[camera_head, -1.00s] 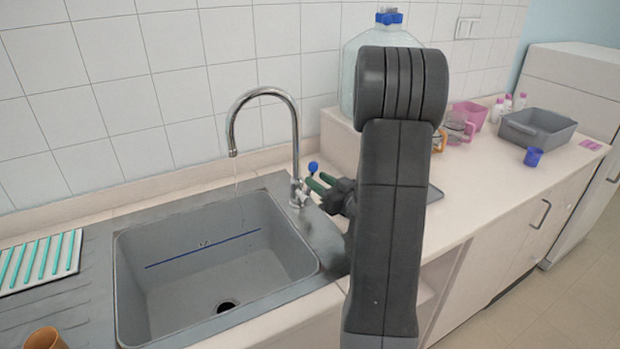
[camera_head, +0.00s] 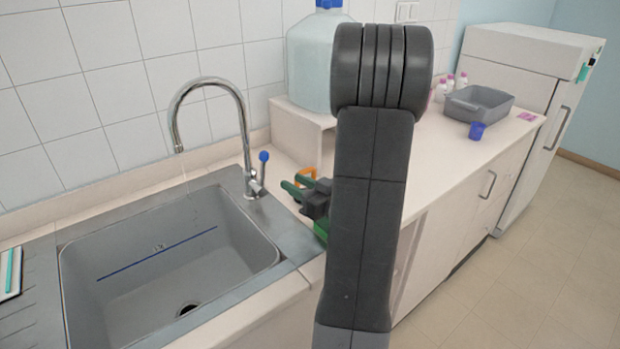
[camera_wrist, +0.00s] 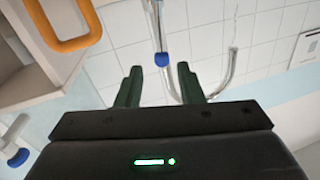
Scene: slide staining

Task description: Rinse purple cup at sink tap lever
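The tap (camera_head: 247,140) arches over the grey sink (camera_head: 268,262), and a faint thin stream shows below its spout. Its blue-tipped lever (camera_head: 264,157) stands at the right of the tap base. My gripper (camera_head: 292,188), with dark green fingers, is just right of the lever, apart from it in the head view. In the wrist view my gripper (camera_wrist: 159,80) is open and empty, with the blue lever tip (camera_wrist: 162,60) seen between and beyond the fingers. A small blue-violet cup (camera_head: 477,131) stands far right on the counter; I cannot tell whether it is the purple cup.
A large water bottle (camera_head: 308,62) stands on a raised shelf behind my arm. An orange handle (camera_head: 307,173) shows behind my gripper and close by in the wrist view (camera_wrist: 62,38). A grey tub (camera_head: 480,104) sits at the counter's right. The sink basin is empty.

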